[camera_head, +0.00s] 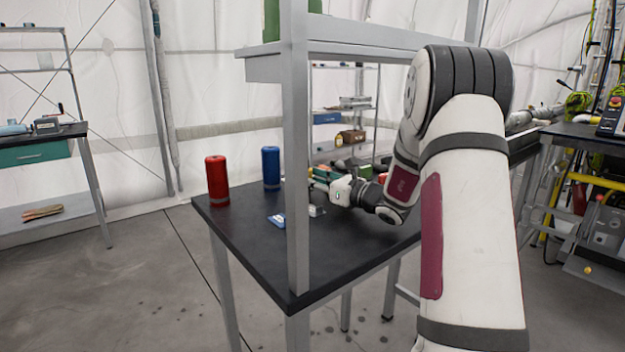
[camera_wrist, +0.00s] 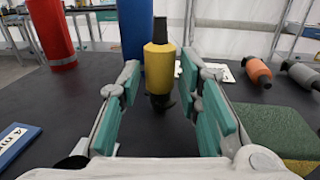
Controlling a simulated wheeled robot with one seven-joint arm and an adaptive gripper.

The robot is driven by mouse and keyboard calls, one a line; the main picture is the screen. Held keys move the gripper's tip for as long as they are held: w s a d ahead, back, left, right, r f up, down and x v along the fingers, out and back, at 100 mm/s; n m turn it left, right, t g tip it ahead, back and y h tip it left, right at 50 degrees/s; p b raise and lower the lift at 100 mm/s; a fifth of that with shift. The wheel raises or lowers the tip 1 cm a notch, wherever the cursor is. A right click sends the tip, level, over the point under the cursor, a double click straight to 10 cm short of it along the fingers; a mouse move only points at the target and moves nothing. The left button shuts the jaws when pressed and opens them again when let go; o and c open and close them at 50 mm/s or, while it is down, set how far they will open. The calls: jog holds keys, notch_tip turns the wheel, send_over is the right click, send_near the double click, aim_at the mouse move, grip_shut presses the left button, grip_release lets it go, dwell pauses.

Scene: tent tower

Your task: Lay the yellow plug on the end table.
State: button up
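The yellow plug (camera_wrist: 159,68), with a dark top and dark lower end, stands upright on the black tabletop in the wrist view. My gripper (camera_wrist: 160,72) is open, its teal-padded fingers on either side of the plug near the tips, with gaps showing on both sides. In the head view my gripper (camera_head: 318,187) is low over the middle table (camera_head: 335,255), partly behind a grey post; I cannot make out the plug there. A black-topped table (camera_head: 70,131) stands at the left and another at the right (camera_head: 585,133); I cannot tell which is the end table.
A red cylinder (camera_head: 217,181) and a blue cylinder (camera_head: 271,168) stand at the middle table's back left. A blue-and-white card (camera_head: 277,220) lies near the post (camera_head: 298,150). The wrist view shows an orange tool (camera_wrist: 257,72), a grey tool (camera_wrist: 300,73) and a green block (camera_wrist: 270,135) at right.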

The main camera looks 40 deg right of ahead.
jog(key=s, duration=0.3)
jog(key=s+d+p, duration=0.1)
jog(key=s, duration=0.3)
jog(key=s+d, duration=0.1)
jog(key=s, duration=0.3)
jog(key=shift+p, duration=0.3)
